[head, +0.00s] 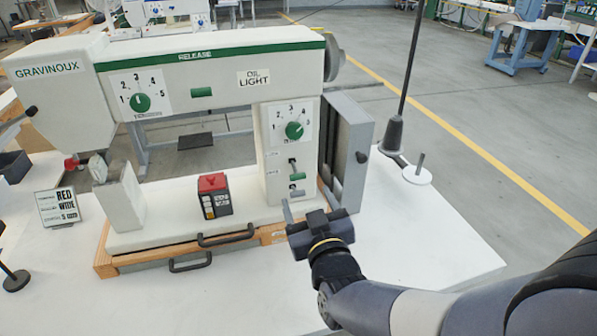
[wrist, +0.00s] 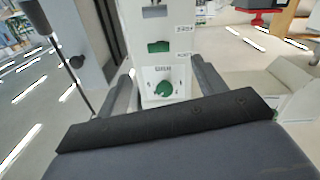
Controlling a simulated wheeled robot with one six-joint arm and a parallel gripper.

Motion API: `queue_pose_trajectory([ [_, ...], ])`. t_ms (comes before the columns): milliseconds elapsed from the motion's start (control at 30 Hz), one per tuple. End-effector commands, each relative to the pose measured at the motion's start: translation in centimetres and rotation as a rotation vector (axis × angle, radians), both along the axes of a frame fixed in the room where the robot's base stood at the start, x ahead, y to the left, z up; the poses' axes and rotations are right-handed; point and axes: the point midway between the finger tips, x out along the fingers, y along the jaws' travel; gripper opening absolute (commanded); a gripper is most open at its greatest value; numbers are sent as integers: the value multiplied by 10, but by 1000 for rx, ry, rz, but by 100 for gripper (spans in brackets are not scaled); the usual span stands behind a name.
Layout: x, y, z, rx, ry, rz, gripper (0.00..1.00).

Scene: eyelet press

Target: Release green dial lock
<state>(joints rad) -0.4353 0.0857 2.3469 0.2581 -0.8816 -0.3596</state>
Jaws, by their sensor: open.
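A machine column (head: 270,160) carries a white panel with a round green dial (head: 294,130) and numbers around it. Its pointer seems turned to the upper right. A similar green dial (head: 142,102) sits on the machine's upper left, pointing roughly up. My gripper (head: 304,207) is open and empty, low in front of the column, apart from both dials. In the wrist view, which looks upside down, the column's green dial (wrist: 164,88) appears between my open fingers (wrist: 162,74), beyond them.
Below the column dial are small levers, one green (head: 298,177). A grey side door (head: 350,145) stands open at right, near a tall pole (head: 405,80).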

Motion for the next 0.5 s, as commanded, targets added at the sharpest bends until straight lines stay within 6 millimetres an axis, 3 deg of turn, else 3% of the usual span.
queue_pose_trajectory([
  [500,78,18,0,0,4,0,66],
])
